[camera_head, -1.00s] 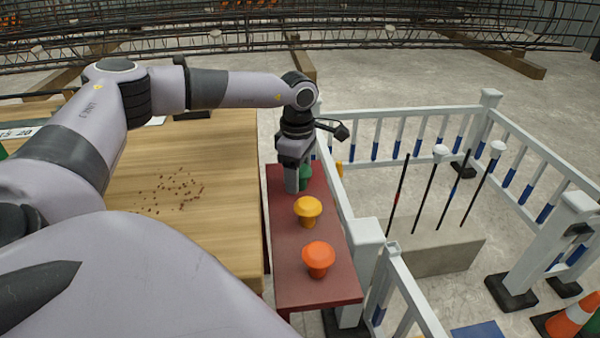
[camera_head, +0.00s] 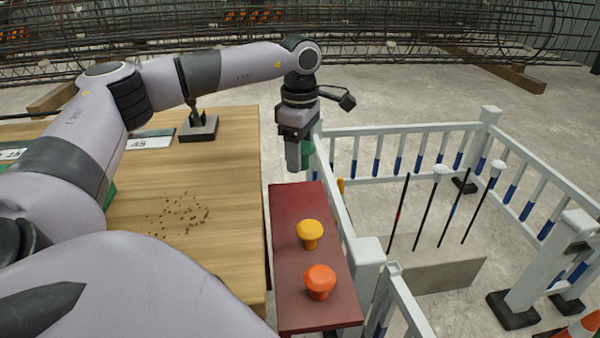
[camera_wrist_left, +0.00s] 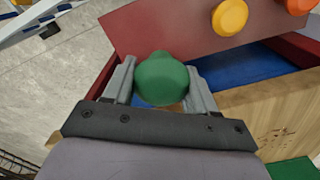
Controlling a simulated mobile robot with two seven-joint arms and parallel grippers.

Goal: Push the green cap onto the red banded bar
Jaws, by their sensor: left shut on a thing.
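My left gripper (camera_head: 300,158) is shut on the green cap (camera_head: 308,152) and holds it in the air above the far end of the red bench. In the left wrist view the green cap (camera_wrist_left: 162,78) sits between both fingers. The red banded bar (camera_head: 398,212) is a thin dark upright rod with a red band, leftmost of several bars in the concrete block (camera_head: 440,272) inside the white fence. Its top looks bare, and the cap is well to its left. My right gripper is not in view.
A yellow cap (camera_head: 310,233) and an orange cap (camera_head: 320,281) stand on the red bench (camera_head: 290,205). White fence rails (camera_head: 335,190) run between the bench and the bars. Two other bars carry white caps (camera_head: 440,172). A wooden table (camera_head: 225,180) lies left.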

